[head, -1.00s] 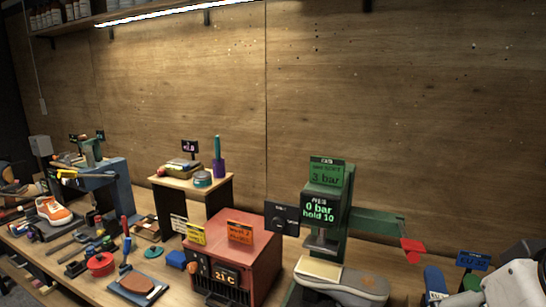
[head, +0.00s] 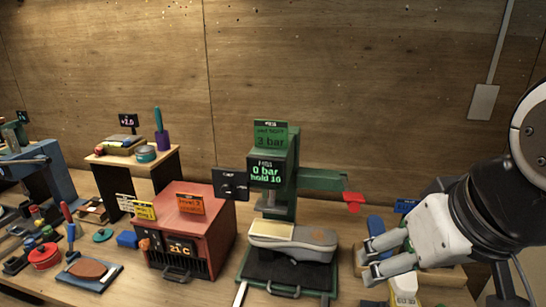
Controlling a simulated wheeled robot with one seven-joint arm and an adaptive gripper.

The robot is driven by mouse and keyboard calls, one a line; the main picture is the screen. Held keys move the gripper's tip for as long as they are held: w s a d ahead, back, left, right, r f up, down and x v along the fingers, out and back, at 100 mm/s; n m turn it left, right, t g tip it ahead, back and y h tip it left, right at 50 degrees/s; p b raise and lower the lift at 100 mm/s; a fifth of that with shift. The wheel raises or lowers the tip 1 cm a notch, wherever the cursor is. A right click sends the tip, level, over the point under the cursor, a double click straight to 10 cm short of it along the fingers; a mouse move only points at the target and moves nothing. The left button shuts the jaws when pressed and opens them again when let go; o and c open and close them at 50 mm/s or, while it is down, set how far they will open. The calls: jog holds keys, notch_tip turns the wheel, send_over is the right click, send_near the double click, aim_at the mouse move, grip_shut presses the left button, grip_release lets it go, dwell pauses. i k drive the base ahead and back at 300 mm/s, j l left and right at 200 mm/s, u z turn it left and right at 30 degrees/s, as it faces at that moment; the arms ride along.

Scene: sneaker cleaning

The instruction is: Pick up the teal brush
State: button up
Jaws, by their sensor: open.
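A teal handle (head: 158,120), which looks like the teal brush, stands upright in a purple holder (head: 162,141). The holder is on the small wooden stand (head: 172,166) at the left in the head view. The lower end of the brush is hidden in the holder. My gripper (head: 369,262) is at the lower right, pointing left, open and empty, beside the green press and far from the brush.
A green press (head: 289,190) with a grey shoe sole (head: 305,240) stands between my gripper and the stand. A red heater box (head: 200,226) is before the stand. A teal tin (head: 145,153) is left of the purple holder. Tools crowd the left bench.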

aim_at(157, 111)
jog(key=i+j, duration=0.1)
jog(key=j, duration=0.9)
jog(key=i+j, duration=0.15)
jog(key=j, duration=0.85)
jog(key=i+j, duration=0.15)
jog(key=j, duration=0.35)
jog(key=u, duration=0.05)
